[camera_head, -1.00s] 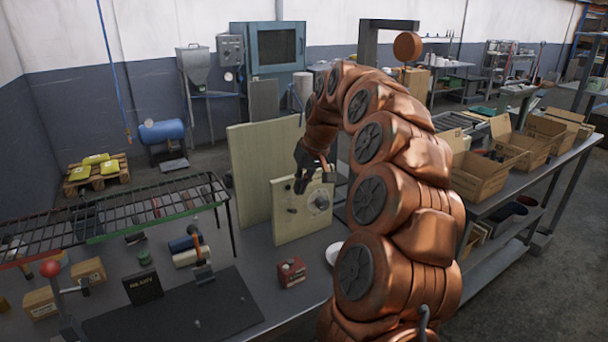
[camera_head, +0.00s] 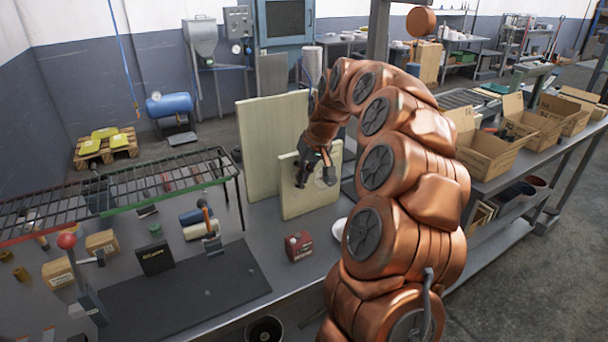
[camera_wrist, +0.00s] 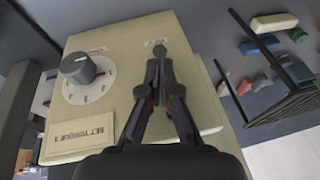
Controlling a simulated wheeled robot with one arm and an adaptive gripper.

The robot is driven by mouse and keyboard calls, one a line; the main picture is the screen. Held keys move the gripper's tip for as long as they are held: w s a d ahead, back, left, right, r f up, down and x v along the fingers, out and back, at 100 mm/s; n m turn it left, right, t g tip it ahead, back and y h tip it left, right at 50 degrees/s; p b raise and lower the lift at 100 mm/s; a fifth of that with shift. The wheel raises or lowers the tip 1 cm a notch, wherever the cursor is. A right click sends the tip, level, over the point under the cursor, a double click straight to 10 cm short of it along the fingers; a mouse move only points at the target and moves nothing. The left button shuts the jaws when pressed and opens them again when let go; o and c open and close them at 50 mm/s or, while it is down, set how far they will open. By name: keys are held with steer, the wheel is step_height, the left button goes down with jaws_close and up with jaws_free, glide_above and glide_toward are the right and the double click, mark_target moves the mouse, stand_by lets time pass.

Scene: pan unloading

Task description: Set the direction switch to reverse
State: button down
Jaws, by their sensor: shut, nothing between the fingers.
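The beige control panel (camera_head: 300,203) stands upright on the bench, in front of a taller pale board. In the wrist view its face (camera_wrist: 112,95) carries a round dial with a grey knob (camera_wrist: 78,68) on the left and a "SET TORQUE 3" label (camera_wrist: 79,133), seen upside down. A small dark part, apparently the direction switch (camera_wrist: 158,48), shows at my fingertips, below a small label that I cannot read. My gripper (camera_wrist: 159,66) is shut and empty, its tips over or against this part. Contact and the switch's position cannot be told. The gripper (camera_head: 302,180) also shows before the panel in the head view.
A taller board (camera_head: 262,135) stands behind the panel. A red box (camera_head: 299,246) and a white round dish (camera_head: 340,229) are on the bench in front. A wire rack (camera_head: 120,195) stands to the left. Cardboard boxes (camera_head: 485,157) are on the bench at right.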

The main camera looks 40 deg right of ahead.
steer(key=shift+s+f+b, duration=0.1)
steer(key=shift+f+b, duration=0.1)
steer(key=shift+b, duration=0.3)
steer(key=shift+s+t+b, duration=0.15)
steer(key=shift+t+b, duration=0.25)
steer(key=shift+b, duration=0.2)
steer(key=shift+s+a+f+n+t+h+b, duration=0.15)
steer(key=shift+s+f+t+b, duration=0.3)
steer(key=shift+t+b, duration=1.95)
steer(key=shift+s+d+f+n+t+h+b, duration=0.1)
steer(key=shift+s+f+t+b, duration=0.4)
steer(key=shift+b, duration=3.9)
steer(key=shift+s+a+f+n+t+h+b, duration=0.2)
steer(key=shift+f+t+b, duration=0.7)
steer(key=shift+b, duration=2.5)
steer(key=shift+d+r+t, duration=0.15)
steer(key=shift+r+t, duration=0.15)
steer(key=shift+r, duration=0.05)
steer(key=shift+w+r+p, duration=0.3)
steer(key=shift+w, duration=0.35)
